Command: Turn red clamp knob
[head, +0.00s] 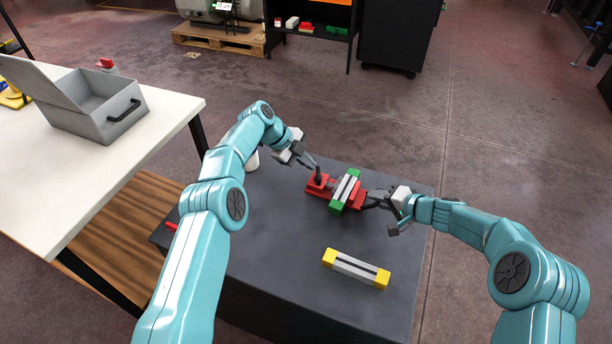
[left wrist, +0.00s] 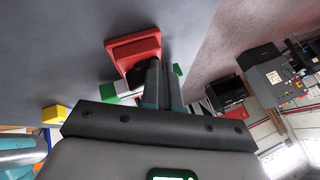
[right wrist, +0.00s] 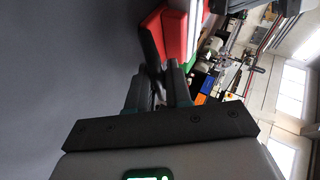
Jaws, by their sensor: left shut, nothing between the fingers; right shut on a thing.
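The red clamp (head: 317,187) lies on the dark table, with a grey, green-ended piece (head: 338,205) lying across it. A small dark upright part (head: 318,175) stands on its left end. My left gripper (head: 315,166) is shut and empty just above that part; its fingers (left wrist: 163,82) also show beside the red clamp end (left wrist: 135,48) in the left wrist view. My right gripper (head: 374,199) is at the clamp's right end, shut on what looks like the dark knob. In the right wrist view a dark bar (right wrist: 150,45) runs from the fingers toward the red clamp (right wrist: 170,38); the knob is mostly hidden.
A yellow-ended grey piece (head: 356,268) lies on the dark table (head: 270,265) at the front. A white table (head: 60,185) with an open grey box (head: 115,127) stands at left. A small white object (head: 252,160) is partly behind my left arm.

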